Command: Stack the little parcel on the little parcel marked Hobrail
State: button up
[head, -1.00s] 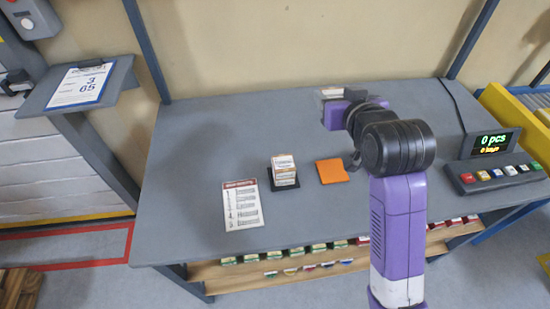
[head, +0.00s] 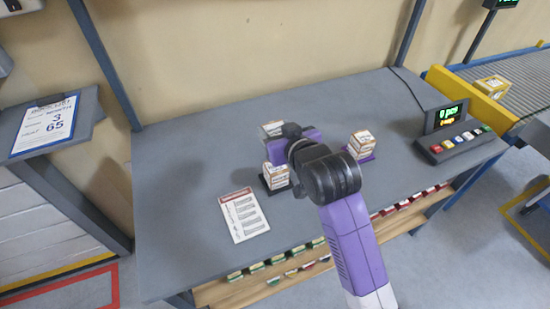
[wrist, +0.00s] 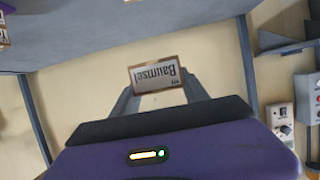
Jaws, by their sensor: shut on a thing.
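My gripper (head: 273,137) is raised over the bench and shut on a little parcel (head: 271,128). In the wrist view this held parcel (wrist: 157,75) sits between the two fingers, with "Baumsel" reading upside down. In the head view, white-and-brown parcels (head: 276,180) stand on a black pad just below the gripper, partly hidden by it. More white-and-brown parcels (head: 360,143) stand on a purple pad to the right of the arm. Their labels are too small to read, so I cannot tell which is Hobrail.
A printed list card (head: 244,214) lies left of the black pad. A display with a button panel (head: 462,143) stands at the right end of the grey bench (head: 190,150). A yellow-edged conveyor (head: 470,95) lies beyond. The bench's left and back areas are clear.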

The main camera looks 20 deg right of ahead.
notch_tip(320, 180, down, 10)
jog(key=shift+f, duration=0.1)
dwell(0.4)
jog(key=shift+f, duration=0.15)
jog(key=o, duration=1.4)
jog(key=shift+r, duration=0.3)
jog(key=v, duration=1.2)
jog(key=shift+f, duration=0.1)
